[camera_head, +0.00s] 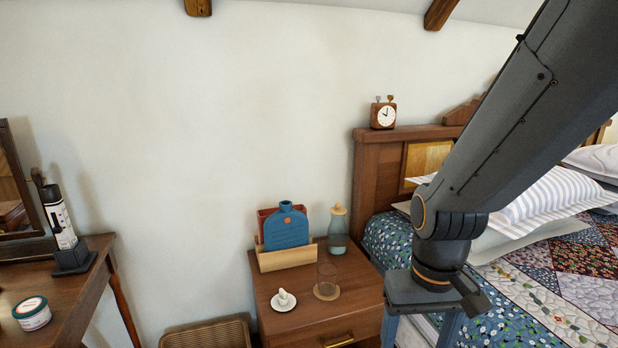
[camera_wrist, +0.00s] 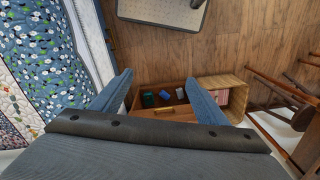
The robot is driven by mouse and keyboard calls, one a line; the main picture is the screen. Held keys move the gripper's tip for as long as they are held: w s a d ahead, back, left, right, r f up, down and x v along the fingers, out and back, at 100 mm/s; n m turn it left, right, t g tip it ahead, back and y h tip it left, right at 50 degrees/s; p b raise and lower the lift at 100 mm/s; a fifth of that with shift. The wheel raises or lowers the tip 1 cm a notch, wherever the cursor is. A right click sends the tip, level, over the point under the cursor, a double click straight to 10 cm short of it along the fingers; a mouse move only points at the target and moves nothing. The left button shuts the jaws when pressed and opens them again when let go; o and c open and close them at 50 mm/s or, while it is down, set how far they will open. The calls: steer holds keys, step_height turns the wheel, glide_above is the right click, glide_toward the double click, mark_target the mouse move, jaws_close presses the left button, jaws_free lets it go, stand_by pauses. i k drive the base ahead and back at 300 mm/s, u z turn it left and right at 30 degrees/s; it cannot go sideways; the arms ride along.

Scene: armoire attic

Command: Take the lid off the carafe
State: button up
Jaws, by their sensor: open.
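The carafe (camera_head: 338,242) is a clear, bluish glass bottle standing upright at the back right of the nightstand. Its round, light-wood lid (camera_head: 338,210) sits on its mouth. My gripper (camera_head: 420,334) is to the right and in front of the carafe, over the side of the bed, apart from it. The two blue fingers also show in the wrist view (camera_wrist: 160,84), spread wide with nothing between them. The carafe and lid are not visible in the wrist view.
The wooden headboard (camera_head: 370,175) is close on the right. The wrist view shows an open drawer (camera_wrist: 180,113) and a basket (camera_wrist: 237,103).

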mark_target(337, 210)
steer(key=u, duration=0.45)
steer(key=i, duration=1.1)
steer(key=z, duration=0.45)
